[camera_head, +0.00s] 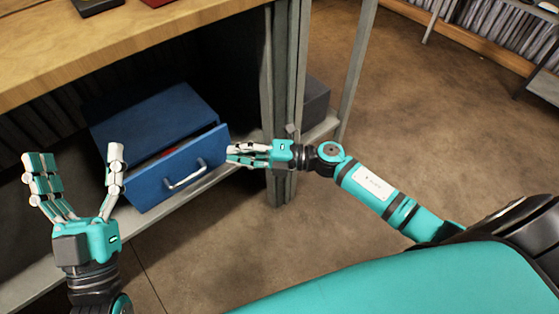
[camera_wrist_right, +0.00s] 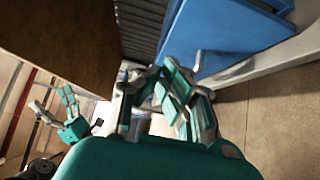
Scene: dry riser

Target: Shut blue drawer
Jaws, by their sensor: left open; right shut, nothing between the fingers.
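The blue drawer (camera_head: 150,188) is partly pulled out of a small blue cabinet (camera_head: 155,112) on a low shelf. A narrow gap at its top shows something red inside. Its front has a silver handle (camera_head: 187,176). My right gripper (camera_head: 232,155) is shut and empty, with its fingertips at the right end of the drawer front; I cannot tell whether they touch. In the right wrist view its fingers (camera_wrist_right: 165,95) are below the blue front (camera_wrist_right: 235,30). My left gripper (camera_head: 78,175) is open and empty, in front of and left of the drawer.
A wooden tabletop (camera_head: 120,45) overhangs the shelf (camera_head: 30,280). Grey posts (camera_head: 285,90) stand right of the cabinet, with a dark box (camera_head: 315,97) behind them. Bare brown floor (camera_head: 430,130) lies to the right.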

